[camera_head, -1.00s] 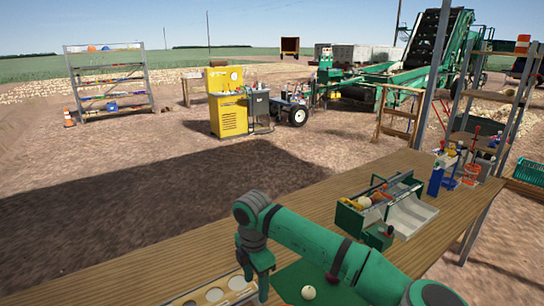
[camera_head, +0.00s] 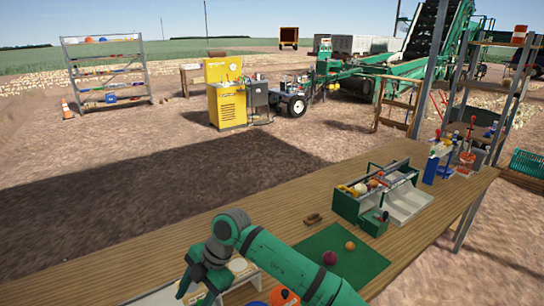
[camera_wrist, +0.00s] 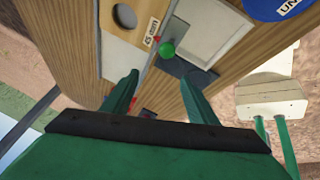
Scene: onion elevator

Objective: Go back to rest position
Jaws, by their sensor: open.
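My gripper (camera_head: 198,288) is at the bottom of the head view, left of the green mat, over the near left end of the wooden table (camera_head: 175,248). In the wrist view my gripper (camera_wrist: 159,98) has its two green fingers apart, with nothing held between them. Beyond the fingertips are a sizing board (camera_wrist: 128,30) with a round hole and a "45 mm" label, and a small green ball (camera_wrist: 167,48). My green arm covers part of the mat and the table's near side.
The green mat (camera_head: 350,268) carries a dark red onion (camera_head: 329,258) and an orange one (camera_head: 350,246). A brown block (camera_head: 313,218) lies behind it. Open ground lies behind the table.

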